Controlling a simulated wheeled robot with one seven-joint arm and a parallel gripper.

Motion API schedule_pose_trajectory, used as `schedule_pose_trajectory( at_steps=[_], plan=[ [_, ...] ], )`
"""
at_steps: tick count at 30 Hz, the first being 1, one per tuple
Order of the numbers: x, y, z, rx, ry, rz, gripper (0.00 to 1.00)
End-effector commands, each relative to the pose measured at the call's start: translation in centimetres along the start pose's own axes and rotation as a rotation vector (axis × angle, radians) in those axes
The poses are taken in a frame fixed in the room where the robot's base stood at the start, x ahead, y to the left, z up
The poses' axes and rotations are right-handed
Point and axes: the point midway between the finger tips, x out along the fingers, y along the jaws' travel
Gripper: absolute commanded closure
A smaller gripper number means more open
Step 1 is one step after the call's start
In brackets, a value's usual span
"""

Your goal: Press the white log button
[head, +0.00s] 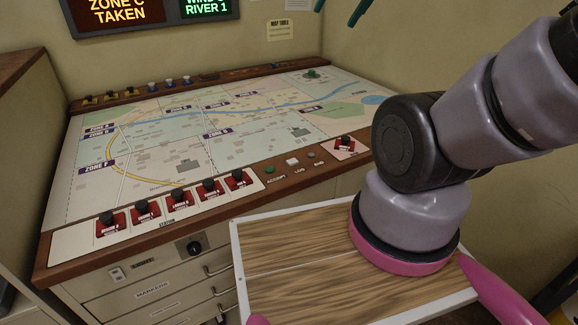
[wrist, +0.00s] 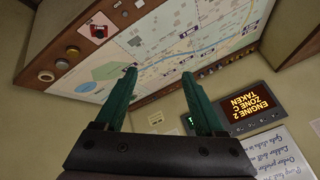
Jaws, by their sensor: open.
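The white log button (head: 292,161) sits on the wooden front rail of the map console, above the label LOG. The green accept button (head: 268,170) is left of it and a small grey button (head: 311,154) is right of it. In the head view only parts of the teal fingers show at the top edge, well away from the log button.
The map table (head: 150,190) carries several red engine pieces (head: 180,198) on its front strip and one more red piece (head: 345,143) near the buttons. A lit board (head: 115,12) hangs on the back wall. My arm fills the right side. The air above the buttons looks clear.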

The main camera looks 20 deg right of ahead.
Motion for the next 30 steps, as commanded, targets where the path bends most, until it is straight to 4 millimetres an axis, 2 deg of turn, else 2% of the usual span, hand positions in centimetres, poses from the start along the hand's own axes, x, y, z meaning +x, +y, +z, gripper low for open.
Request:
schedule_pose_trajectory(
  at_steps=[14, 18, 19, 20, 30],
  plan=[
    [0.00, 0.00, 0.00, 0.000, 0.000, 0.000, 0.29],
    [0.00, 0.00, 0.00, 0.000, 0.000, 0.000, 0.82],
    [0.00, 0.00, 0.00, 0.000, 0.000, 0.000, 0.94],
    [0.00, 0.00, 0.00, 0.000, 0.000, 0.000, 1.00],
    [0.00, 0.00, 0.00, 0.000, 0.000, 0.000, 1.00]
  ],
)
